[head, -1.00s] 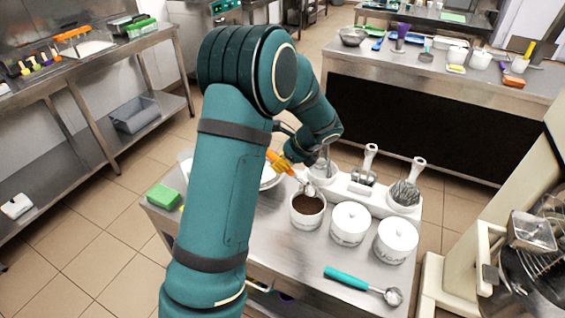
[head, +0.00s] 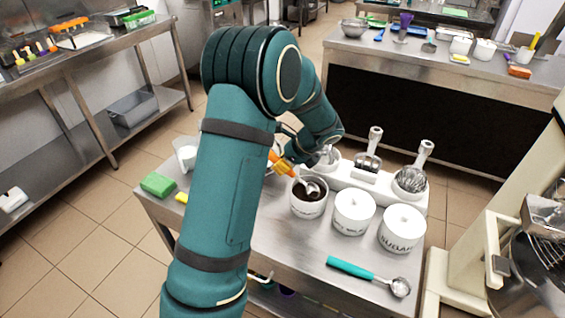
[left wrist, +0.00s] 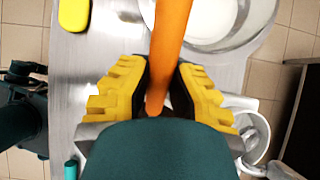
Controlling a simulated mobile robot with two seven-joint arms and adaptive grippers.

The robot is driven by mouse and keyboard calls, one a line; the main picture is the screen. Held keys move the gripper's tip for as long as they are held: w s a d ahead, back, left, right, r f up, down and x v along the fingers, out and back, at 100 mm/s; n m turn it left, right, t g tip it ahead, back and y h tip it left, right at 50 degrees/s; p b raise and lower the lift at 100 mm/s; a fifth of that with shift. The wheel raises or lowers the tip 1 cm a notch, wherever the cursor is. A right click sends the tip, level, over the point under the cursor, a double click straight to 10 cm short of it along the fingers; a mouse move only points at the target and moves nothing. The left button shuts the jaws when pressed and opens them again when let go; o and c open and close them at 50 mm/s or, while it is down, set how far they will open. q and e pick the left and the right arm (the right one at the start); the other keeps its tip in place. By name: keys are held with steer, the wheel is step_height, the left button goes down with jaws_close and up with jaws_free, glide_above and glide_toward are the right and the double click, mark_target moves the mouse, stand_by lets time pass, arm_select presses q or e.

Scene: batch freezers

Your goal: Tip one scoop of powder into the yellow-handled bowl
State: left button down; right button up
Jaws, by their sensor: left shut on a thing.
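My left gripper (head: 285,163) has yellow fingers shut on the orange handle of a scoop. The orange handle (left wrist: 170,45) runs between the fingers in the left wrist view. The metal scoop head (head: 312,188) is at the mouth of a white canister (head: 308,209) of dark brown powder. Whether the head holds powder is unclear. A small yellow piece (head: 181,198) shows beside my arm, which hides much of the table's left side.
A teal-handled scoop (head: 352,268) lies in front. A white holder with utensils (head: 365,177) stands behind. A green sponge (head: 158,184) lies at the left. A mixer (head: 515,250) stands at the right.

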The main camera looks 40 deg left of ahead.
mark_target(277, 157)
arm_select(q)
steer(key=shift+w+d+f, duration=0.15)
steer(key=shift+d, duration=0.25)
steer(key=shift+a+h+p, duration=0.2)
steer(key=shift+h+p, duration=0.35)
steer(key=shift+h, duration=0.05)
steer(key=shift+a+r+p, duration=0.1)
steer(key=shift+r+p, duration=0.15)
steer(key=shift+p, duration=0.05)
steer(key=shift+r+p, duration=0.7)
steer(key=shift+r, duration=0.1)
steer(key=shift+r+p, duration=0.95)
steer(key=shift+r, duration=0.1)
steer(key=h+p, duration=0.1)
steer(key=a+h+p, duration=0.1)
steer(key=p, duration=0.1)
steer(key=shift+s+a+t+h, duration=0.2)
steer(key=shift+s+t+h, duration=0.1)
steer(key=shift+t, duration=0.1)
steer(key=shift+a+h+p, duration=0.3)
steer(key=shift+h+p, duration=0.3)
steer(key=shift+p, duration=0.6)
arm_select(e)
step_height(277, 157, up, 10)
steer(key=w, duration=0.2)
steer(key=shift+d+t, duration=0.2)
steer(key=shift+t, duration=0.1)
